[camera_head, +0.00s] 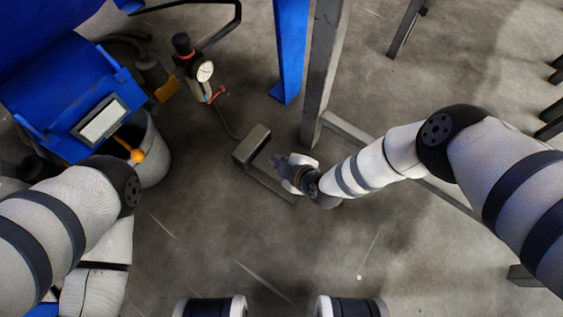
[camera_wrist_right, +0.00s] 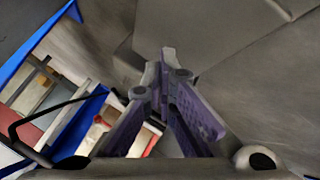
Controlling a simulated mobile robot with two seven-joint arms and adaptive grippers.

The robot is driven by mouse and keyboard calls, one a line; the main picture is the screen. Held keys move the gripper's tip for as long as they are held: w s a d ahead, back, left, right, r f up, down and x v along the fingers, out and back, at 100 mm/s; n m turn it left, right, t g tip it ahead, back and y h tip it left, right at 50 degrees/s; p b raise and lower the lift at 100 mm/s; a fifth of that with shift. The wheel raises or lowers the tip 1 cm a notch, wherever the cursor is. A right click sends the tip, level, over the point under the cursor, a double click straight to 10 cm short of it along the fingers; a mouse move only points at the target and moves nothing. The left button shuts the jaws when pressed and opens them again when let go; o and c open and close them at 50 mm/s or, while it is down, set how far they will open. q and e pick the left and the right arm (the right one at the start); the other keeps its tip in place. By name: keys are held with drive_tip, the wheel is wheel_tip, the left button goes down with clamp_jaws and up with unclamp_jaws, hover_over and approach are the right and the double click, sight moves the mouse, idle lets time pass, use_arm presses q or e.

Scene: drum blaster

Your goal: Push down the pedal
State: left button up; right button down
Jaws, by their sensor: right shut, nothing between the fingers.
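The pedal (camera_head: 252,145) is a grey, box-like metal piece on the concrete floor near the middle of the head view, with a flat bar running from it toward the lower right. My right gripper (camera_head: 279,162) is just right of the pedal, over the bar side. I cannot tell whether it touches. In the right wrist view its fingers (camera_wrist_right: 168,54) are closed together and empty, in front of a grey angular surface (camera_wrist_right: 200,28) that may be part of the pedal. My left arm shows at the left of the head view, but its gripper is out of view.
A blue machine (camera_head: 45,85) and a grey bin (camera_head: 155,160) with an orange-knobbed lever (camera_head: 137,155) stand at left. A gauge unit (camera_head: 203,73) is behind the pedal. A grey post (camera_head: 323,75) and blue upright (camera_head: 289,50) stand behind the gripper. The floor in front is clear.

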drive_tip(key=shift+r, duration=0.1)
wheel_tip(320, 180, up, 5)
drive_tip(key=p, duration=0.4)
